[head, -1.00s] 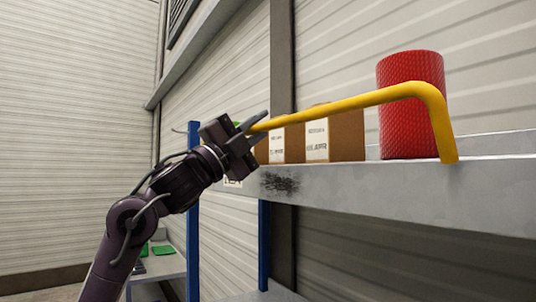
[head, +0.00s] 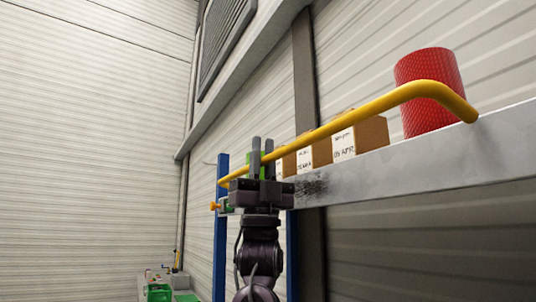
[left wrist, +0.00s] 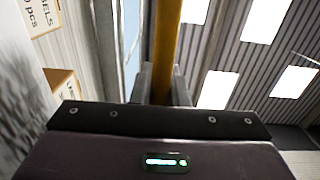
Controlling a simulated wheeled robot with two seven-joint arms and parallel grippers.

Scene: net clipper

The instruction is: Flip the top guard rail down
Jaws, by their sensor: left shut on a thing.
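The top guard rail (head: 350,118) is a yellow bent bar along the front of the grey shelf (head: 430,160). It stands above the shelf edge, and its right end leg slants down to the right to that edge. My left gripper (head: 262,148) has its fingers pointing up around the bar near its left end and is shut on it. In the left wrist view the yellow bar (left wrist: 167,45) runs down between the fingers. My right gripper is not in view.
Cardboard boxes (head: 372,133) and a red cylinder (head: 432,92) stand on the shelf behind the rail. A blue post (head: 221,235) stands left of my arm. Green items (head: 158,292) lie low at the left. The space left of the rail looks open.

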